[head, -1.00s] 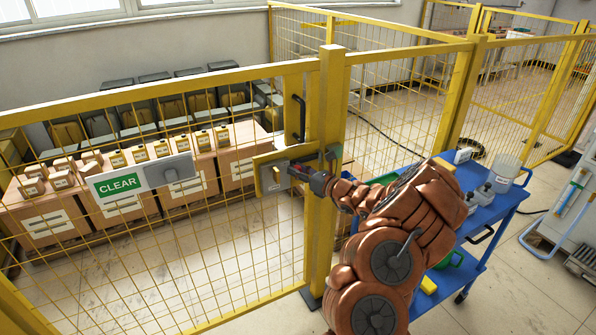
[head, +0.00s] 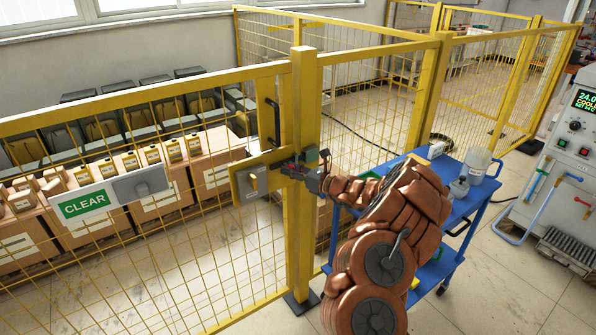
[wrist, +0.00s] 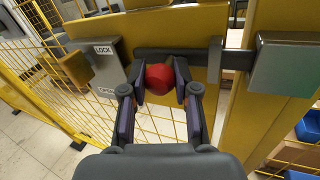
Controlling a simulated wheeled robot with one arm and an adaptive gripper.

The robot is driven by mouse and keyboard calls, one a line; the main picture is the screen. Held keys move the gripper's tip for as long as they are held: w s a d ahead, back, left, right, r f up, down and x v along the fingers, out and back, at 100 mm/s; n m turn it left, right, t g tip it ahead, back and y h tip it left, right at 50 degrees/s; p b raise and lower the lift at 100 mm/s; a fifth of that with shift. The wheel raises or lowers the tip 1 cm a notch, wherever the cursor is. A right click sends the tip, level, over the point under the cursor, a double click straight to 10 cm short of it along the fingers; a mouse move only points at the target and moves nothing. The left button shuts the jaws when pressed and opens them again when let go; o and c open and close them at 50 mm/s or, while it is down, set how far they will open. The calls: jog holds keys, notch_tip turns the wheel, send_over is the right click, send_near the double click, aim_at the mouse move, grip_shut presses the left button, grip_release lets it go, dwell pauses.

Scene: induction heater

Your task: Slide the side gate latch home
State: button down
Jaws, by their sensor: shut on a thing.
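The latch is a dark sliding bar (wrist: 220,58) on a yellow plate (wrist: 180,28) of the gate. It carries a round red knob (wrist: 159,77). My gripper (wrist: 161,88) is shut on the red knob, with one finger on each side. The bar runs right, across the gap, to a grey keeper box (wrist: 286,65) on the yellow post; its end meets the box's left edge, and how deep it sits is hidden.
A grey box marked LOCK and OPEN (wrist: 102,65) stands left of the knob. The mesh gate (head: 190,265) bears a green CLEAR sign (head: 84,204). A black handle (head: 272,122) is above the latch. A blue cart (head: 470,212) stands right of the post, near my arm.

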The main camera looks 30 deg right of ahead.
jog(key=shift+d, duration=0.2)
jog(key=c, duration=0.8)
grip_release()
jog(key=shift+c, duration=0.2)
jog(key=v, duration=1.2)
jog(key=shift+a, duration=0.1)
